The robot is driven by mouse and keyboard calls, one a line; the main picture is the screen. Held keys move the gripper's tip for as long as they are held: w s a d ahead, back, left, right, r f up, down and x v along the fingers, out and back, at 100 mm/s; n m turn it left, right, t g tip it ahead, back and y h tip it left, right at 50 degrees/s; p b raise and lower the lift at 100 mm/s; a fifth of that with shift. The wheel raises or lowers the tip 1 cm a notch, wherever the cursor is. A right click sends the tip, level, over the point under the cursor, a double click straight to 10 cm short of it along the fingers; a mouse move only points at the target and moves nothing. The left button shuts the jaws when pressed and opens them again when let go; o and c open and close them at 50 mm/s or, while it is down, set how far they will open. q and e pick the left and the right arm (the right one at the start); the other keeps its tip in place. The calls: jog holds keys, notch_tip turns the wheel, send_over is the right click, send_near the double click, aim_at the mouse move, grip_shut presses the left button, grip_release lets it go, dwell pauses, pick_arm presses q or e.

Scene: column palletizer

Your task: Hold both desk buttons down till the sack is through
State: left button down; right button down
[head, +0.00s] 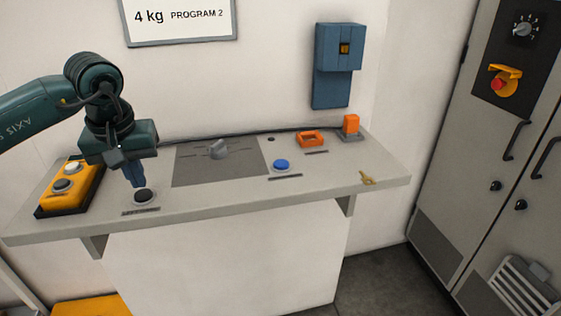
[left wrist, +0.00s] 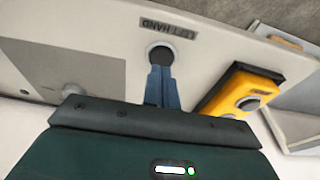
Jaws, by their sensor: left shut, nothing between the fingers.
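The black desk button (head: 145,196) sits near the front left edge of the grey desk, with a label in front of it. In the left wrist view the button (left wrist: 161,54) has a label reading "LEFT HAND". My left gripper (head: 138,184) is shut and empty, with its blue fingers (left wrist: 161,72) pointing down at the black button. The fingertips are right at it; I cannot tell whether they press it. A blue button (head: 281,164) with a label sits further right on the desk, with nothing on it. My right gripper and the sack are not in view.
A yellow box (head: 75,184) with two push buttons stands left of my gripper. A grey knob (head: 218,149) sits on a dark plate mid-desk. Orange parts (head: 310,138) stand at the back right, and a brass-coloured item (head: 367,179) lies by the right edge. A grey cabinet stands right.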

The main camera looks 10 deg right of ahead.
pick_arm(q)
jog(key=shift+f+b, duration=0.45)
jog(key=shift+f, duration=0.3)
dwell(0.8)
jog(key=shift+r+p, duration=0.3)
jog(key=shift+r, duration=0.05)
